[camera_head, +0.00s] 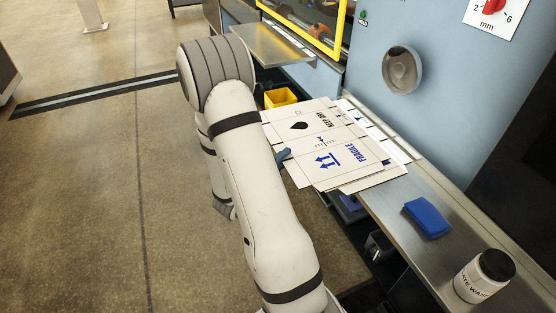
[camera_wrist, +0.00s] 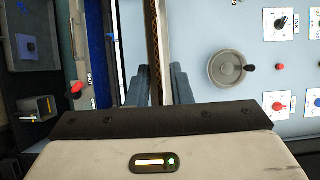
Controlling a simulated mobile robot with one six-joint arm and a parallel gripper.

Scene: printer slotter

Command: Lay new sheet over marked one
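Flat white printed sheets (camera_head: 318,172) with brown edges lie overlapped on the metal ledge in the head view. The near part shows "FRAGILE" and blue up-arrows; the far part shows "KEEP DRY" and a black blot (camera_head: 299,125). I cannot tell which is the marked sheet. My gripper (camera_head: 284,155) is at the left edge of the sheets, mostly hidden by my arm. In the wrist view its two fingers (camera_wrist: 161,85) stand on either side of a brown corrugated sheet edge (camera_wrist: 154,45). A gap shows between the edge and the right finger.
A blue pad (camera_head: 427,218) and a white tub with a black lid (camera_head: 484,276) stand on the near ledge. A yellow bin (camera_head: 280,97) is beyond the sheets. A handwheel (camera_wrist: 226,68) and knobs are on the blue machine wall. The floor at left is clear.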

